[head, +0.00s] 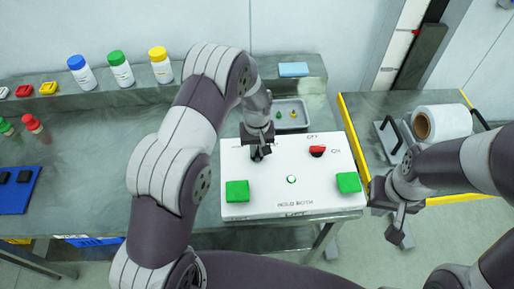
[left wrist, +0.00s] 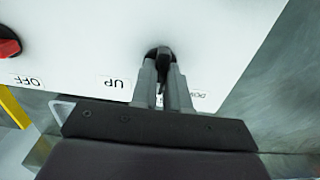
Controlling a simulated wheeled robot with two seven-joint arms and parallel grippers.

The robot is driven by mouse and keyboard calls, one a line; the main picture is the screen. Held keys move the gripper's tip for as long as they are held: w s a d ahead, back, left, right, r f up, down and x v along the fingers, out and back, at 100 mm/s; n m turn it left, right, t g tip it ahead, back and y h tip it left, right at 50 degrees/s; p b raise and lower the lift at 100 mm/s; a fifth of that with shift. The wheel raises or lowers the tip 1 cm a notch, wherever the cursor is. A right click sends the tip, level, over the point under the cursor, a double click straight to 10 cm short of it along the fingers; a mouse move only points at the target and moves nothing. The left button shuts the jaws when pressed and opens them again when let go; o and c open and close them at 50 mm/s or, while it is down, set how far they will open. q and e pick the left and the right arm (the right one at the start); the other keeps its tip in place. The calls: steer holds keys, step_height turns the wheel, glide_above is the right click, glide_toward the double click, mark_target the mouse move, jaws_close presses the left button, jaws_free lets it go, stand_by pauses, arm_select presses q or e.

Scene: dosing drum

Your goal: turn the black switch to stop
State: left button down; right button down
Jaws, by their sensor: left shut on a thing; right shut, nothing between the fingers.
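The black switch (left wrist: 160,54) is on the white control box (head: 290,155), at its upper left in the head view. My left gripper (head: 259,152) is shut on the black switch from above and hides most of it. In the left wrist view the left gripper's fingers (left wrist: 162,82) close on the knob, between an "UP" label and a partly hidden label. I cannot read a stop label or tell exactly where the switch points. My right gripper (head: 398,213) is shut and empty, to the right of the box and apart from it.
The box also carries a red switch (head: 317,151) by ON and OFF labels, two green buttons (head: 237,191) (head: 348,183) and a small green light (head: 291,179). A grey tray (head: 291,113) lies behind.

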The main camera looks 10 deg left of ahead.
mark_target(257, 151)
arm_select(q)
steer(key=c, duration=1.2)
jaws_free()
steer(key=shift+o, duration=0.4)
steer(key=shift+r, duration=0.1)
step_height(257, 151, up, 13)
steer(key=b, duration=0.2)
steer(key=shift+b, duration=0.3)
steer(key=shift+f, duration=0.2)
